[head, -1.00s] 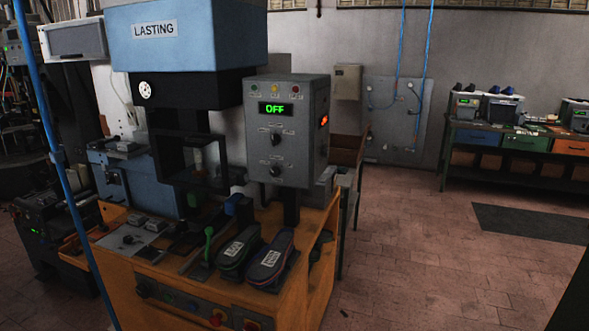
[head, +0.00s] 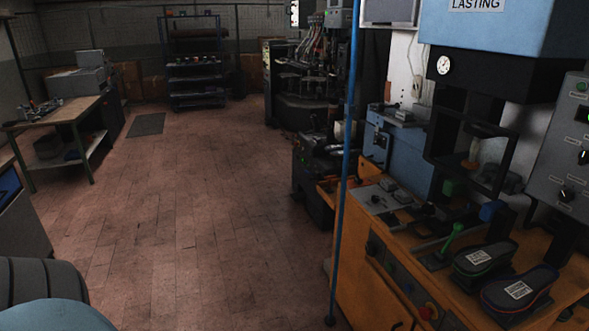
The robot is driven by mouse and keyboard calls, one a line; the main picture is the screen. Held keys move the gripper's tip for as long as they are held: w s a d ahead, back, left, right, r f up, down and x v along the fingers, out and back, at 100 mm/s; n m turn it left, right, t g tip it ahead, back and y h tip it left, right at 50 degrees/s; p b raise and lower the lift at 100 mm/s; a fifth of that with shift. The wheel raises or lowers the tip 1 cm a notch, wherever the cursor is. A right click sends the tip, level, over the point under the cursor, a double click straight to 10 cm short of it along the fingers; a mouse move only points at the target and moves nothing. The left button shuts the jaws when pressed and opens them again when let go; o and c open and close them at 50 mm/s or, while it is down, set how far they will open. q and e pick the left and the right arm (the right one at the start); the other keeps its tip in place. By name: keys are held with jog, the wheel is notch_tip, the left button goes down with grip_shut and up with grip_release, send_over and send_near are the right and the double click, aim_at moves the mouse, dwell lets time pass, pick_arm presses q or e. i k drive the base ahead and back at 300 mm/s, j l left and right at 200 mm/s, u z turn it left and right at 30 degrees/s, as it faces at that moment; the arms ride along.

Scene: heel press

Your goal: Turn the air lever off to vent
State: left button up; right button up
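A small green lever (head: 450,240) stands up at a slant on the orange bench (head: 360,215) of the lasting press, left of two dark shoes (head: 490,262). I cannot tell if it is the air lever. The press has a blue top (head: 505,30) labelled LASTING and a round white gauge (head: 443,64). The grey control box (head: 568,150) is cut off by the right edge, so most of its display is hidden. Neither of my grippers is in view.
A blue vertical pipe (head: 345,170) stands in front of the bench's left end. A wide brick floor (head: 200,220) is open to the left. A wooden table (head: 65,112) stands at the far left, a blue shelf rack (head: 190,60) at the back.

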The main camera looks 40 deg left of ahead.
aim_at(352, 163)
jog(key=u, duration=1.05)
jog(key=i+j+z, duration=0.25)
jog(key=i+j, duration=2.6)
